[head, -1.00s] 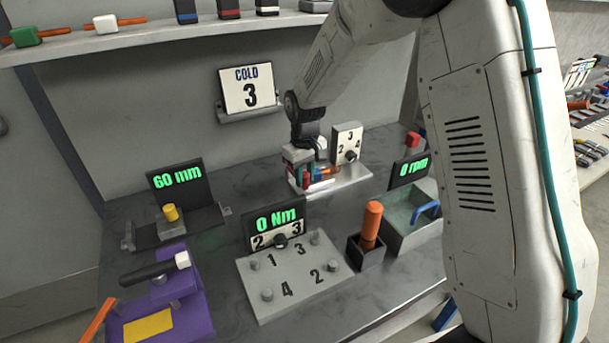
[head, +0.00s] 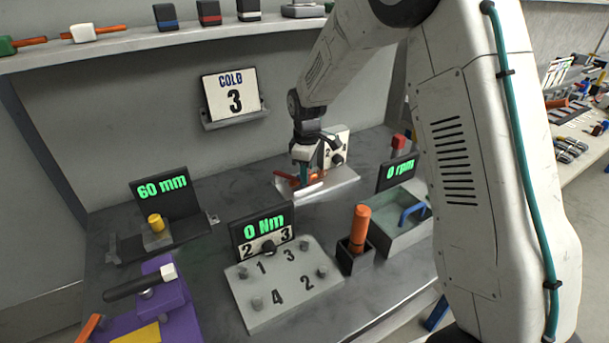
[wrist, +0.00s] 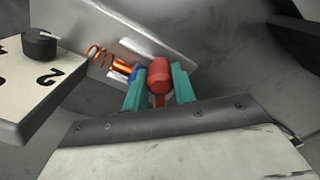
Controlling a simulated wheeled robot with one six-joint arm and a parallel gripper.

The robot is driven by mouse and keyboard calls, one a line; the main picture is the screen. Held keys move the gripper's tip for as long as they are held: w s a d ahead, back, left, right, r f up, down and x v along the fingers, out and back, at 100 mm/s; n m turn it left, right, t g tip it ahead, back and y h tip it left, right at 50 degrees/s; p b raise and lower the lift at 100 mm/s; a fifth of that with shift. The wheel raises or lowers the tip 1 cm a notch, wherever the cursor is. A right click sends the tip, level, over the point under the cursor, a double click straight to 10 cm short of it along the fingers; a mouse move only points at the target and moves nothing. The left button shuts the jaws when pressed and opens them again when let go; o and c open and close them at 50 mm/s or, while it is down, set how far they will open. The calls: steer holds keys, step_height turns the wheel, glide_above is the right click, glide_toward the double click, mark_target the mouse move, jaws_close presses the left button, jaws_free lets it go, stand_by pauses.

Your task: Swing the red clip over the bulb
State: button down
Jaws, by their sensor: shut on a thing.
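My gripper (wrist: 159,86) has its teal fingers closed on both sides of a red clip (wrist: 159,72), whose rounded end shows between them in the wrist view. Just left of the fingers are a copper-orange cylinder (wrist: 121,68), seemingly the bulb, an orange coil and a small blue part (wrist: 138,72). I cannot tell whether the clip touches the bulb. In the head view my gripper (head: 305,175) is low over a pale plate (head: 338,183) and hides most of these parts. Some red (head: 284,180) shows at its left.
A dial box (head: 336,143) stands behind the gripper and shows at the left of the wrist view (wrist: 40,85). An orange-handled tool (head: 360,225) in a dark holder and a numbered bolt plate (head: 283,285) stand in front. A basin (head: 402,232) is at the right.

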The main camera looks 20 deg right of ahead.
steer(key=shift+w+d+n, duration=0.4)
steer(key=shift+w+n, duration=0.1)
steer(key=shift+n, duration=0.2)
steer(key=shift+w+d+n, duration=0.35)
steer(key=shift+w+n, duration=0.15)
steer(key=shift+n, duration=0.2)
steer(key=c, duration=1.1)
jaws_free()
steer(key=shift+c, duration=0.2)
step_height(320, 180, up, 8)
steer(key=shift+f, duration=0.1)
